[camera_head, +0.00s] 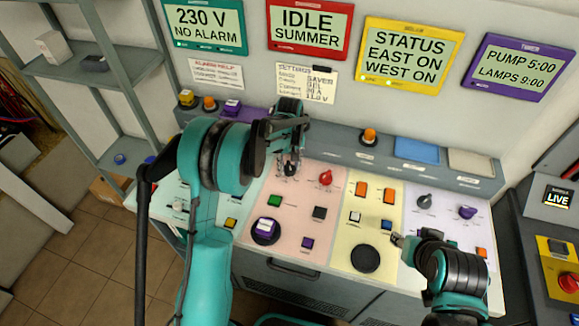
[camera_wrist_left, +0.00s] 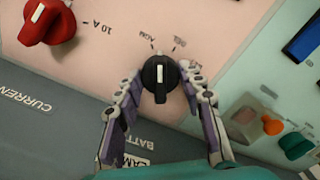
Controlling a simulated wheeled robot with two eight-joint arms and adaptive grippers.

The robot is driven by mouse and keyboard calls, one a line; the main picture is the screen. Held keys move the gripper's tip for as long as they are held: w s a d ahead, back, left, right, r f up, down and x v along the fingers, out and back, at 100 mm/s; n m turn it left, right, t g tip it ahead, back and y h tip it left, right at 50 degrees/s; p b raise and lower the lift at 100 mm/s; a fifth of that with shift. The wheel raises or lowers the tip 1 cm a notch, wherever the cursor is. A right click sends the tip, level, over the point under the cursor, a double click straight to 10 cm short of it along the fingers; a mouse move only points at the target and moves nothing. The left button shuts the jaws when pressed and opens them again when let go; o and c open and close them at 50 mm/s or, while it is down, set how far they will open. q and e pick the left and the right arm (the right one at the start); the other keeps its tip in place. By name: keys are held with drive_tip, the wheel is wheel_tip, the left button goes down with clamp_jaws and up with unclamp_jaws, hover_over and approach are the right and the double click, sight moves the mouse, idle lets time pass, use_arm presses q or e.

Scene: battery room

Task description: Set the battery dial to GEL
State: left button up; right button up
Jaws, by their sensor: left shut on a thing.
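The black battery dial (camera_wrist_left: 160,76) is on the pink panel section in the left wrist view, with a white pointer bar that points up the picture. Small tick labels sit above it: AGM to the upper left and what looks like GEL (camera_wrist_left: 180,42) to the upper right. The pointer lies between these two labels. My left gripper (camera_wrist_left: 158,84) has a finger on each side of the dial, shut on it. In the head view my left gripper (camera_head: 290,165) reaches down over the dial, which it mostly hides. My right gripper (camera_head: 398,240) is low over the yellow section, its jaws too small to read.
A red knob (camera_head: 325,177) stands close to the right of the dial; it also shows in the left wrist view (camera_wrist_left: 46,20). Green (camera_head: 274,200) and black (camera_head: 320,212) buttons are nearer. A grey ledge runs behind the panel. Screens hang on the wall.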

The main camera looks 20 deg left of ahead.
sight(289, 165)
use_arm(q)
drive_tip(key=m, duration=0.5)
drive_tip(key=shift+m+b, duration=0.3)
drive_tip(key=shift+b, duration=0.1)
idle(0.3)
drive_tip(key=o, duration=1.2)
drive_tip(key=shift+c, duration=0.2)
drive_tip(key=shift+r, duration=0.15)
wheel_tip(289, 165, up, 12)
